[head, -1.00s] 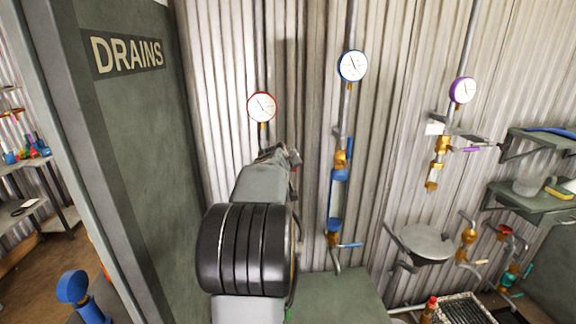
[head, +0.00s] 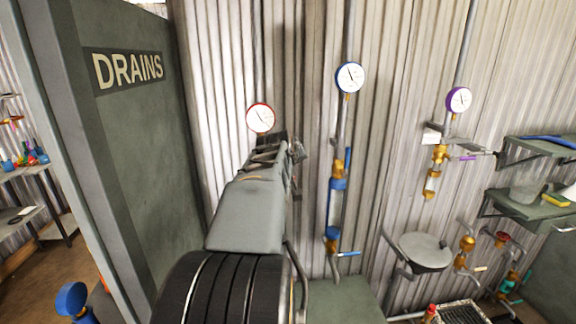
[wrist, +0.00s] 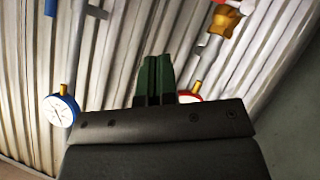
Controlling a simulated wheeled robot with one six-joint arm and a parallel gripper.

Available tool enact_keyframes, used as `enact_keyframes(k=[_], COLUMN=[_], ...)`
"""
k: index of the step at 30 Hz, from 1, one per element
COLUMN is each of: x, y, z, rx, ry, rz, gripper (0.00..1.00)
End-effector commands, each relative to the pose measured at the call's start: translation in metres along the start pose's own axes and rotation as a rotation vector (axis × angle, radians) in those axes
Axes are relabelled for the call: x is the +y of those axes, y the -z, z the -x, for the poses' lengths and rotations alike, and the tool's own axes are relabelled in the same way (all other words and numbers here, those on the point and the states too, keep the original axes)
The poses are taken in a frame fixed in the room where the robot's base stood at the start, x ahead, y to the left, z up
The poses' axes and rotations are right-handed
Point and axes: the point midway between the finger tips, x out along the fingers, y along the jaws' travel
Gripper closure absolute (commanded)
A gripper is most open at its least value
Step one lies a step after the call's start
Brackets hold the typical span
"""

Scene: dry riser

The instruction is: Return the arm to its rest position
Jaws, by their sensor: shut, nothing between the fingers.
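My arm reaches up from the bottom of the head view toward the corrugated wall. Its far end is below the red-rimmed gauge (head: 260,118), and the fingers are hard to make out there. In the wrist view, my gripper (wrist: 154,78) shows two dark green fingers side by side, shut with nothing between them. The red-rimmed gauge (wrist: 190,97) is partly hidden behind the gripper body in that view. The blue-rimmed gauge (wrist: 61,110) is at the left.
A green panel marked DRAINS (head: 128,68) stands at the left. The blue-rimmed gauge's pipe (head: 334,205) has valves right of my arm. Further right are a purple-rimmed gauge (head: 459,99), a round grey plate (head: 424,250) and wall shelves (head: 530,205). A blue knob (head: 72,298) is at the lower left.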

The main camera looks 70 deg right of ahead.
Motion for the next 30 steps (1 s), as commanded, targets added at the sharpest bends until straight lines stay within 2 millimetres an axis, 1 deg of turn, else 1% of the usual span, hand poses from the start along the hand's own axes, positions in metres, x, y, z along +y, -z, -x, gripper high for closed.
enact_keyframes(k=[3, 6, 14, 15, 17, 19, 20, 21, 23, 24, 26, 27, 29, 30], x=[0.004, 0.005, 0.005, 0.004, -0.005, -0.019, -0.029, -0.049, -0.085, -0.111, -0.150, -0.177, -0.215, -0.239], y=[-0.001, -0.002, -0.002, -0.005, -0.018, -0.041, -0.051, -0.062, -0.073, -0.080, -0.091, -0.099, -0.112, -0.122], z=[0.011, 0.015, 0.018, 0.018, 0.014, 0.010, 0.011, 0.015, 0.025, 0.035, 0.052, 0.067, 0.090, 0.108], rx=[0.001, 0.000, -0.004, -0.019, -0.065, -0.136, -0.170, -0.209, -0.256, -0.284, -0.323, -0.346, -0.378, -0.398], ry=[-0.002, -0.001, 0.001, 0.008, 0.033, 0.069, 0.090, 0.131, 0.201, 0.251, 0.329, 0.382, 0.461, 0.514], rz=[-0.001, -0.001, -0.014, -0.036, -0.073, -0.117, -0.138, -0.157, -0.165, -0.162, -0.145, -0.125, -0.085, -0.051], gripper=[1.00, 1.00, 1.00, 1.00, 1.00, 1.00, 1.00, 1.00, 1.00, 1.00, 1.00, 1.00, 1.00, 1.00])
